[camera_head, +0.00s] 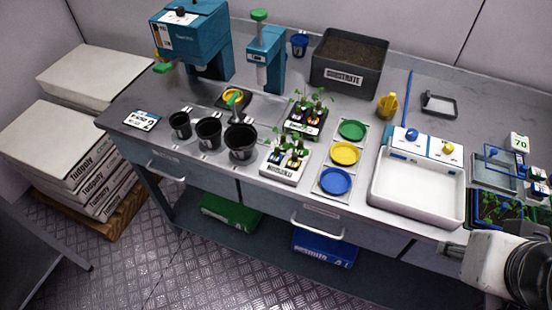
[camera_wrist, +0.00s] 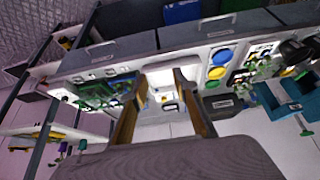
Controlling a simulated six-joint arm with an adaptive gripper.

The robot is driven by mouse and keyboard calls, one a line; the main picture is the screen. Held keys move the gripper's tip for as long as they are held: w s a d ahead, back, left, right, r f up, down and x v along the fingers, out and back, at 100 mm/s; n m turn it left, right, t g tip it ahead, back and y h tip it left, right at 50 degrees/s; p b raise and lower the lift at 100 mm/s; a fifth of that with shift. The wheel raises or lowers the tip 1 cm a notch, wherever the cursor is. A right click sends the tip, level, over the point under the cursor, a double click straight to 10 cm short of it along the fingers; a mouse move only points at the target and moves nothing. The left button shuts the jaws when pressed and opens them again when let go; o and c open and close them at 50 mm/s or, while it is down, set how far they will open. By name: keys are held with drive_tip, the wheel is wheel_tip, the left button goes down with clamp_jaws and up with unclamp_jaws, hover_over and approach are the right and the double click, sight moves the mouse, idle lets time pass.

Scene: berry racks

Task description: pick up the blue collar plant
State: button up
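Small green seedlings stand in two racks near the middle of the bench in the head view: a white front rack (camera_head: 278,172) and a dark rear rack (camera_head: 302,131). Their coloured collars are tiny, and I cannot tell for sure which one is blue. The seedlings (camera_wrist: 262,66) also show small at the right of the wrist view. My gripper (camera_wrist: 160,78) is open and empty in the wrist view, with its two fingers apart and the white basin area between them. In the head view my arm is at the lower right, well apart from the racks.
Blue (camera_head: 335,181), yellow (camera_head: 344,153) and green (camera_head: 352,130) discs lie right of the racks. A white basin (camera_head: 416,214) stands between them and my arm. Black pots (camera_head: 241,142) stand left. A substrate bin (camera_head: 347,75) and teal machines (camera_head: 196,45) are behind.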

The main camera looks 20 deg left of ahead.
sight(296, 155)
drive_tip(key=w+a+f+n+t, duration=0.1)
drive_tip(key=w+n+t, duration=0.1)
drive_tip(key=w, duration=0.7)
drive_tip(key=w+a+n+t, duration=0.2)
drive_tip(key=w, duration=0.8)
drive_tip(key=w+a+f+n+y, duration=0.2)
drive_tip(key=w+a, duration=0.1)
drive_tip(key=a, duration=0.2)
drive_tip(key=w+a+f+n+y, duration=0.2)
drive_tip(key=w+a+f, duration=0.1)
drive_tip(key=a, duration=0.2)
drive_tip(key=s+a+f+n+g+y, duration=0.2)
drive_tip(key=s+a+f+y, duration=0.1)
drive_tip(key=a, duration=0.5)
drive_tip(key=s+a+f+n+g+y, duration=0.3)
drive_tip(key=a+f+y, duration=0.1)
drive_tip(key=a, duration=0.5)
drive_tip(key=shift+s+a+f+n+y, duration=0.2)
drive_tip(key=shift+a+n+y, duration=0.1)
drive_tip(key=shift+y, duration=0.2)
drive_tip(key=shift+x, duration=1.25)
drive_tip(key=shift+w, duration=0.1)
